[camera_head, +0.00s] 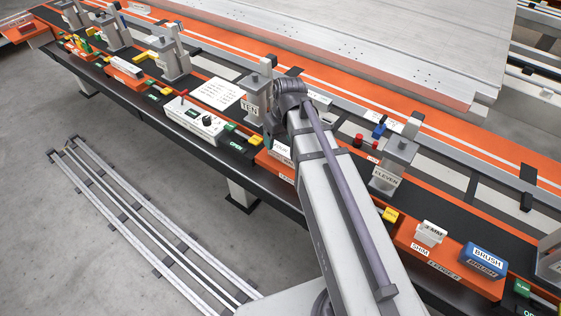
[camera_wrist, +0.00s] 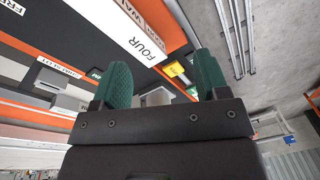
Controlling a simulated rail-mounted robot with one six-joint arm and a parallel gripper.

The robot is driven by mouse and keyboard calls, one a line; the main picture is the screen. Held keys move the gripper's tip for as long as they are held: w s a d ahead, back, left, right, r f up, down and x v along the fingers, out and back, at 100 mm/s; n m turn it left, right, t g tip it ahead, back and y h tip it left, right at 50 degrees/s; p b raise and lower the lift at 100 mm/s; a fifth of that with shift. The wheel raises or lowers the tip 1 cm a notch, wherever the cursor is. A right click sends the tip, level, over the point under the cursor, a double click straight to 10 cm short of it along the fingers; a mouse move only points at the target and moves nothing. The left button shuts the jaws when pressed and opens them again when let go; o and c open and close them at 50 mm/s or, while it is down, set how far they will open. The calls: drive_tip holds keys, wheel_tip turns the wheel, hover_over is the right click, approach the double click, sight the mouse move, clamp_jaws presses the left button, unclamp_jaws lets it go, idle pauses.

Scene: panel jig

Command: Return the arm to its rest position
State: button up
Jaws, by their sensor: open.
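My gripper (camera_wrist: 160,90) shows in the wrist view as two green ribbed fingers standing well apart on a dark body. It is open, and nothing is held between the fingers. Beyond the gap I see part of the jig bench, with a white label reading FOUR (camera_wrist: 145,42). In the head view my arm reaches up from the bottom right to the bench, and my gripper is hidden there.
The long bench carries clamp posts, including ELEVEN (camera_head: 388,172), a white control box (camera_head: 194,120), a blue brush (camera_head: 483,259) and a white shim block (camera_head: 431,232). A large pale panel (camera_head: 400,40) lies behind. Floor rails (camera_head: 140,225) run at left; the floor around them is clear.

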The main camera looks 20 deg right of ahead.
drive_tip(key=s+a+m+g+h, duration=0.1)
drive_tip(key=s+a+m, duration=0.1)
drive_tip(key=s, duration=0.8)
drive_tip(key=shift+s+a, duration=0.15)
drive_tip(key=shift+a, duration=0.7)
drive_tip(key=shift+c, duration=0.4)
